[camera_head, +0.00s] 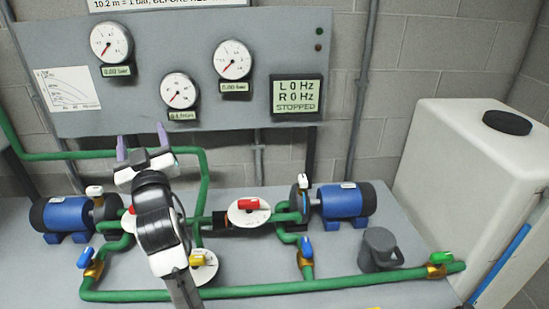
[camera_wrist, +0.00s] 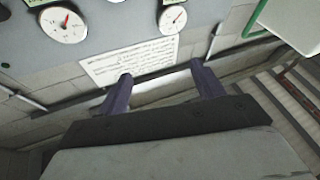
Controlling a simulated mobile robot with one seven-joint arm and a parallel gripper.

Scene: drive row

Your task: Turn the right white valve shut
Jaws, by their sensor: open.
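The right white valve (camera_head: 303,181) is a small white handle on top of the pipe fitting beside the right blue pump (camera_head: 342,201). A similar left white valve (camera_head: 95,191) sits by the left blue pump (camera_head: 66,214). My gripper (camera_head: 141,138) is open and empty, with its two purple fingers pointing up in front of the lower part of the gauge panel. It is well to the left of and higher in the picture than the right white valve. In the wrist view my gripper (camera_wrist: 161,72) shows both fingers apart with nothing between them. The valve does not show there.
Green pipes (camera_head: 262,290) run across the bench. A red handle (camera_head: 248,204) on a white disc, blue handles (camera_head: 306,247) and a green handle (camera_head: 441,257) stand nearby. A grey jug (camera_head: 380,250) and a white tank (camera_head: 462,175) are at right. The display reads STOPPED.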

